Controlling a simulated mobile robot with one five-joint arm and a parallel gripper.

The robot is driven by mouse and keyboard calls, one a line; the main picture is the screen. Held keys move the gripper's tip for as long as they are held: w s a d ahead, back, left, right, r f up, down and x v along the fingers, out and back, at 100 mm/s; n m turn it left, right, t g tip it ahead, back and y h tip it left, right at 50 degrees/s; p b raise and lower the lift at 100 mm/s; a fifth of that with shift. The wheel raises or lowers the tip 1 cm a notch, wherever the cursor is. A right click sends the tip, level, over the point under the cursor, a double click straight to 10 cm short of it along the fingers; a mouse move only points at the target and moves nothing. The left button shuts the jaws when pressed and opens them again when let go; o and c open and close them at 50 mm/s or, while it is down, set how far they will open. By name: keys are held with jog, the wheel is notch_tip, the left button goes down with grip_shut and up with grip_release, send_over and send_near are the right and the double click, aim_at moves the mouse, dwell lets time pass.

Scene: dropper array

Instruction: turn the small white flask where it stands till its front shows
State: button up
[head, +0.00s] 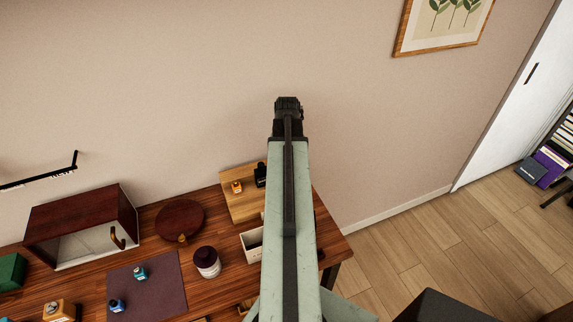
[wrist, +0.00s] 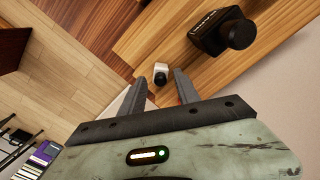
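The small white flask (wrist: 161,67) shows in the wrist view, with a dark round end towards the camera. It is on or beside the light wooden board (wrist: 140,45), near the board's edge. My gripper (wrist: 160,76) is open, with one finger on each side of the flask in the picture. I cannot tell whether either finger touches it. No front marking can be made out. In the head view my arm ends at my gripper (head: 288,103), and I do not see the white flask there; my arm covers part of the board.
A black bottle (wrist: 222,32) stands close to the flask on the board. The head view shows an orange bottle (head: 237,187), a pale open box (head: 252,246), a dark round-lidded jar (head: 207,262), a brown disc (head: 180,219) and a cabinet (head: 82,222). A wall rises behind the table.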

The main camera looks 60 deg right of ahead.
notch_tip(320, 180, down, 2)
jog(key=shift+f+b, duration=0.15)
jog(key=shift+b, duration=0.35)
grip_shut()
jog(key=m, duration=0.6)
jog(key=shift+r+m, duration=0.2)
jog(key=shift+m, duration=0.1)
jog(key=m, duration=0.5)
jog(key=shift+w, duration=0.1)
